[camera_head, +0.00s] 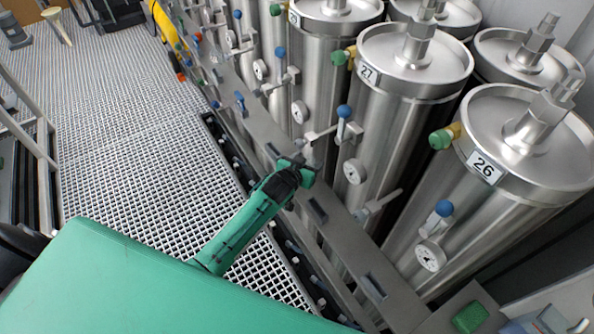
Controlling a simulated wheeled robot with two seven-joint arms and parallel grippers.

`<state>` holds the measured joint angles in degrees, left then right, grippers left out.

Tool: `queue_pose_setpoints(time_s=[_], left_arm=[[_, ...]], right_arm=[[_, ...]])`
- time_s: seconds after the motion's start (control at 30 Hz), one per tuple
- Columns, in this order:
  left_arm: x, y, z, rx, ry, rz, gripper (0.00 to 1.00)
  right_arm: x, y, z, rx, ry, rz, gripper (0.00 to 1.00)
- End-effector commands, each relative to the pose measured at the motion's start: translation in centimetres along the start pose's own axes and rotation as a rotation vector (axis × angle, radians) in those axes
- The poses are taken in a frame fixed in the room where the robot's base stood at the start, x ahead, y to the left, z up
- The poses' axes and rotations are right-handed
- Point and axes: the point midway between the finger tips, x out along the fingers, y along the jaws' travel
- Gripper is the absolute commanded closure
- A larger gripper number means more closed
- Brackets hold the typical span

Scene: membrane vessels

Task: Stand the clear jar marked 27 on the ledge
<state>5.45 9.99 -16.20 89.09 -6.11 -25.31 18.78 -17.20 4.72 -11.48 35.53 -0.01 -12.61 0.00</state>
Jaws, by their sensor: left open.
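I cannot make out a clear jar in this view. A steel vessel (400,120) bears a white label 27 (368,73) near its top rim. A grey ledge (343,243) with dark rectangular slots runs along the front of the vessels. My left gripper (296,168) is open at the ledge, in front of vessel 27 and below its blue-handled valve. I see nothing held between its fingers.
Vessel 26 (500,160) stands at the right, with a gauge (430,256) and a blue-topped valve (443,210) sticking out. More vessels stand behind and farther along. A white grated floor (130,130) lies open at the left, beside a metal rail frame (38,140).

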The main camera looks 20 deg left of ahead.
Motion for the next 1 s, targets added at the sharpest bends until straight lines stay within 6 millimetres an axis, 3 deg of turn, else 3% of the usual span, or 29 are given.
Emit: queue_pose_setpoints(time_s=[0.6, 0.8, 1.0], left_arm=[[-10.4, 0.0, 0.3, 0.000, -0.001, 0.001, 0.36], [-12.4, 0.0, 0.1, 0.000, 0.000, 0.001, 0.36], [-12.9, 0.0, 0.1, 0.000, -0.001, 0.000, 0.36]], right_arm=[[2.0, -0.5, 0.1, 0.002, 0.001, -0.004, 0.64], [2.3, -0.5, 0.1, 0.002, 0.001, -0.004, 0.64], [2.3, -0.4, 0.1, 0.003, 0.001, -0.004, 0.64]])
